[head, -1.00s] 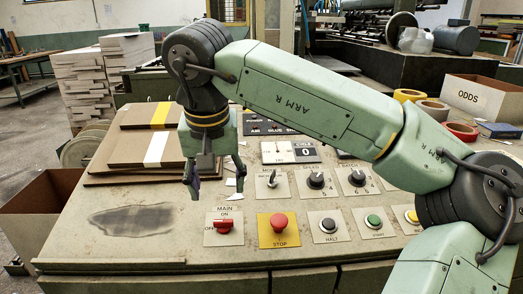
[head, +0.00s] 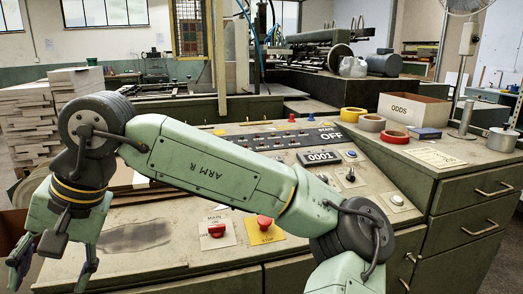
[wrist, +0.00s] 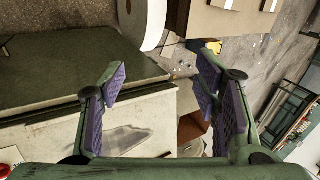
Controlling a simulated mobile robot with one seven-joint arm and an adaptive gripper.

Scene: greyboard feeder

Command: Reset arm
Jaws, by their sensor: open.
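My gripper (head: 52,268) hangs at the lower left of the head view, over the left end of the control desk (head: 150,272). Its fingers are spread apart and hold nothing. In the wrist view my gripper (wrist: 160,105) shows two purple-padded fingers with a wide empty gap between them. My green arm, marked ARM R, reaches across the desk and hides part of the panel. The red MAIN switch (head: 217,230) and the red STOP button (head: 264,222) show below the arm.
Stacks of board (head: 40,115) stand at the left behind my arm. A white roll (wrist: 142,25) shows in the wrist view.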

